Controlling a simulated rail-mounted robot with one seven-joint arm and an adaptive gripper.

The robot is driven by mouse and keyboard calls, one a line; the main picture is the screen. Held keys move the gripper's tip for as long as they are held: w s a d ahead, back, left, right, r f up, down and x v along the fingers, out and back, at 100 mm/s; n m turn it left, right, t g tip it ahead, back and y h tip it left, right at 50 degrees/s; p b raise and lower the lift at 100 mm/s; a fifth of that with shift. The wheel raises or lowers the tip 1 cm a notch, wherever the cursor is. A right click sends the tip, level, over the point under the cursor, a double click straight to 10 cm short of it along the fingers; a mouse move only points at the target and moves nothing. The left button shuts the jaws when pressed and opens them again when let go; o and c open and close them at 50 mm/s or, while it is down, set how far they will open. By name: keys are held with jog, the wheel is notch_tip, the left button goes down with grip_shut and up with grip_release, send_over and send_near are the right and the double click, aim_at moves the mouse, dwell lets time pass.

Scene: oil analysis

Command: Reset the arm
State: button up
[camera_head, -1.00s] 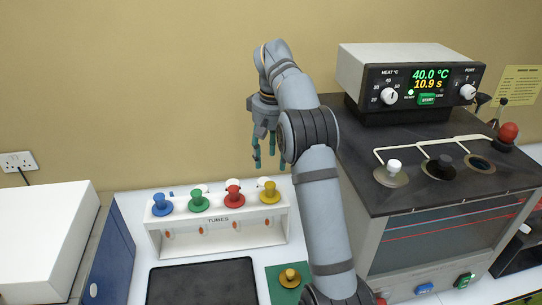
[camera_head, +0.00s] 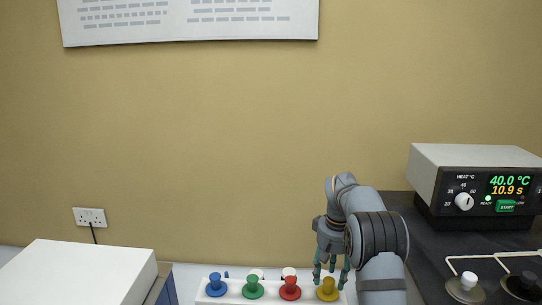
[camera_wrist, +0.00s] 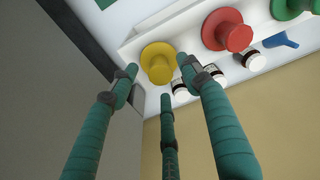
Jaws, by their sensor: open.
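My gripper (camera_head: 331,268) hangs at the lower right of the head view, with its fingers pointing down near the yellow knob (camera_head: 327,289) of the tube rack (camera_head: 237,298). In the wrist view my gripper (camera_wrist: 160,80) has its green fingers spread apart, with the yellow knob (camera_wrist: 158,62) seen beyond and between them. Nothing is held. I cannot tell the exact gap between the fingertips and the knob.
Red (camera_head: 290,287), green (camera_head: 253,287) and blue (camera_head: 215,285) knobs stand in the rack to the left. A heater unit (camera_head: 470,165) sits on a dark bench at right. A white box (camera_head: 80,272) is at lower left.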

aim_at(329, 280)
notch_tip(329, 280, down, 3)
jog(key=shift+w+a+f, duration=0.1)
jog(key=shift+w, duration=0.05)
jog(key=shift+r+p, duration=0.35)
jog(key=shift+r, duration=0.1)
jog(key=shift+f, duration=0.1)
